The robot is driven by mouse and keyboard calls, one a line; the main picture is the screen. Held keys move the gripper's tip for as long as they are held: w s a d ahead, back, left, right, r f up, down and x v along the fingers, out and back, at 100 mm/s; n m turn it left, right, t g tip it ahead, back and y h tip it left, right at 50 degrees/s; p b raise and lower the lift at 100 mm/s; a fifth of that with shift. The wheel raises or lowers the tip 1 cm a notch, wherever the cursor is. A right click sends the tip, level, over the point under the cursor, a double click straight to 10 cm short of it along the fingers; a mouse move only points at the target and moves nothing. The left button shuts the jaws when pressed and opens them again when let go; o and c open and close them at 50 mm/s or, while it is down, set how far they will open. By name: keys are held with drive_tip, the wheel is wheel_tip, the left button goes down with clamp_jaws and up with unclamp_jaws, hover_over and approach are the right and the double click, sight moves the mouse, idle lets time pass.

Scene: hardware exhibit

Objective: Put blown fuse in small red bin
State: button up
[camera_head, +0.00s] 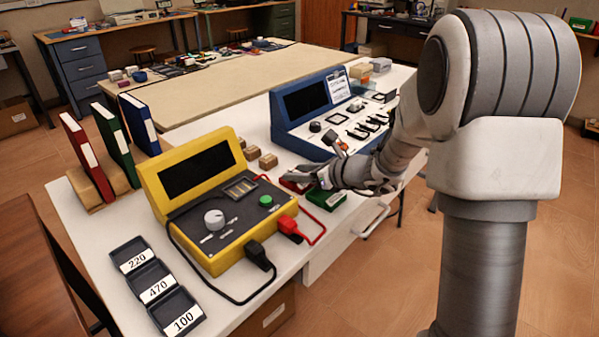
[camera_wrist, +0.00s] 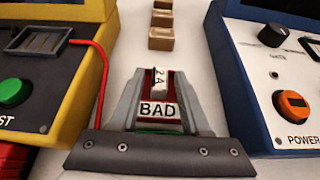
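The small red bin (camera_wrist: 148,86), labelled BAD, lies between the fingers in the wrist view. In the head view, the red bin (camera_head: 292,185) is partly hidden by my gripper (camera_head: 312,178). A fuse (camera_wrist: 160,84) with a white 2A label shows inside the bin's outline, behind the BAD label. Whether it rests on the bin floor is unclear. My gripper (camera_wrist: 160,88) is open, one finger on each side of the fuse, with red showing between fuse and fingers. A green bin (camera_head: 327,198) sits nearer the table's front edge, mostly hidden in the wrist view.
A yellow tester (camera_head: 220,226) with red and black leads stands left of the bins, and a blue instrument (camera_head: 300,129) right. Small brown blocks (camera_head: 268,160) sit behind. Black trays (camera_head: 176,309) labelled 220, 470 and 100 are front left. Binders (camera_head: 138,125) stand back left.

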drive_tip(key=shift+r, duration=0.15)
drive_tip(key=shift+d+r+p, duration=0.1)
drive_tip(key=shift+r+p, duration=0.15)
drive_tip(key=shift+p, duration=0.1)
drive_tip(key=p+v, duration=0.2)
drive_tip(key=v, duration=0.9)
drive_tip(key=shift+s+d+p, duration=0.1)
drive_tip(key=shift+s+p, duration=0.1)
drive_tip(key=shift+p, duration=0.2)
drive_tip(key=s+a+r+n+g+h, duration=0.1)
drive_tip(key=s+a+r+n+g, duration=0.15)
drive_tip(key=s+n, duration=0.45)
drive_tip(key=s+a+r+n+g, duration=0.2)
drive_tip(key=s+a+n, duration=0.1)
drive_tip(key=s+n, duration=0.45)
drive_tip(key=s+d+r+n+t+h, duration=0.1)
drive_tip(key=s+d+r+n+h, duration=0.2)
drive_tip(key=s+d+n+h, duration=0.5)
drive_tip(key=s+d+n, duration=0.1)
drive_tip(key=s+n, duration=0.1)
drive_tip(key=n, duration=0.2)
drive_tip(key=shift+r, duration=0.2)
drive_tip(key=shift+s+a+n, duration=0.1)
drive_tip(key=shift+s+n, duration=0.05)
drive_tip(key=shift+n, duration=0.1)
